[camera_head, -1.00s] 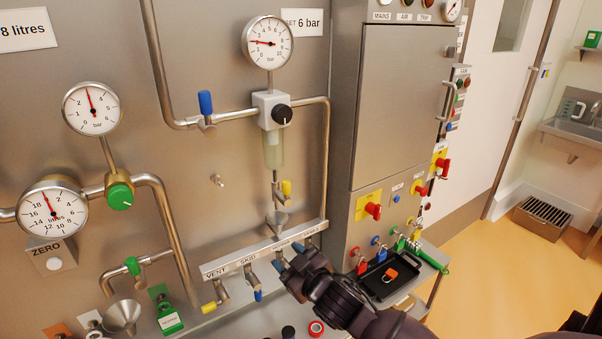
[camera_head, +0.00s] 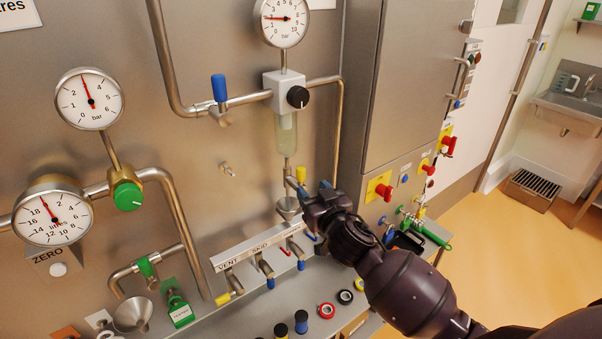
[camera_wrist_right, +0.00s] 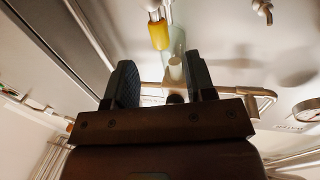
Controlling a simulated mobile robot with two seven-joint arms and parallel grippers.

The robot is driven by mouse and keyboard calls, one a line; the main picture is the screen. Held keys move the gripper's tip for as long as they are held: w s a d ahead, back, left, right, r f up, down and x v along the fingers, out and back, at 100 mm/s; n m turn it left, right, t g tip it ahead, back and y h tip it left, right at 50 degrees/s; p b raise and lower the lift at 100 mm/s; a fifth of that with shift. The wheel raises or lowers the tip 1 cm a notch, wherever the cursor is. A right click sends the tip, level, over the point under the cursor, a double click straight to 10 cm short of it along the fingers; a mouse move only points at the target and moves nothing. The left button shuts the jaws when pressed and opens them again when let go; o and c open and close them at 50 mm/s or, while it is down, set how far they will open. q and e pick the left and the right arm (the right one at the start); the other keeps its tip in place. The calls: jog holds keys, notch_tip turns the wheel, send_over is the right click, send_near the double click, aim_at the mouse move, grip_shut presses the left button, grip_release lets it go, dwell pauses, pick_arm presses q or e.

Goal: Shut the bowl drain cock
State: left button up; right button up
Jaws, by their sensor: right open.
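The bowl drain cock has a yellow handle (camera_head: 300,174) standing upright beside the thin drain pipe under the clear filter bowl (camera_head: 286,135). The yellow handle also shows in the wrist view (camera_wrist_right: 158,34), beyond the fingertips and apart from them. My right gripper (camera_head: 310,185) is just below and right of the handle, its blue-grey fingertips close to it in the head view. In the wrist view the right fingers (camera_wrist_right: 162,80) are apart with nothing between them. The gripper partly hides the area right of the funnel (camera_head: 288,208). My left gripper is not in view.
A labelled rail (camera_head: 258,248) with several small valves runs below the funnel. A blue-handled valve (camera_head: 219,88) and a black regulator knob (camera_head: 297,97) sit above. The cabinet (camera_head: 415,90) stands close on the right. Caps and rings lie on the ledge below.

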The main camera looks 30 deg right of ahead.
aim_at(302, 176)
jog(key=w, duration=0.6)
jog(key=shift+w+d+p, duration=0.3)
jog(key=shift+p, duration=0.1)
jog(key=shift+w+d, duration=0.1)
jog(key=shift+w, duration=0.55)
jog(key=c, duration=0.9)
